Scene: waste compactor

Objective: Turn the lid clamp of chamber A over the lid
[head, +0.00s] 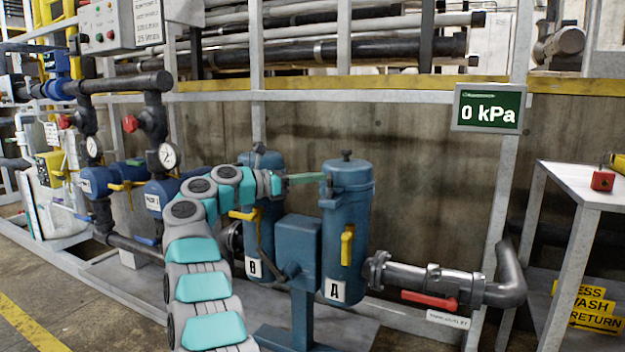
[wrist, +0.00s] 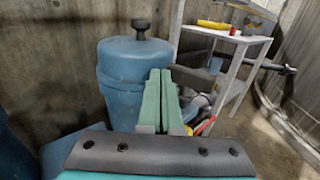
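Chamber A (head: 345,235) is a blue upright cylinder with an "A" label. Its round lid (head: 348,172) with a dark knob is on top, and the lid also shows in the wrist view (wrist: 135,48). A dark bar, apparently the lid clamp (wrist: 198,76), sticks out beside the lid rim, to the right in the wrist view; it does not lie across the lid top. My gripper (head: 322,177) reaches in from the left at lid height. Its green fingers (wrist: 167,72) are together in front of the bar's inner end. Contact with the bar cannot be told.
Chamber B (head: 262,205) stands behind my arm, left of chamber A. A yellow handle (head: 347,245) is on A's front. A pipe with a red lever (head: 430,299) runs right. The gauge display (head: 489,108) reads 0 kPa. A white table (head: 580,185) stands at right.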

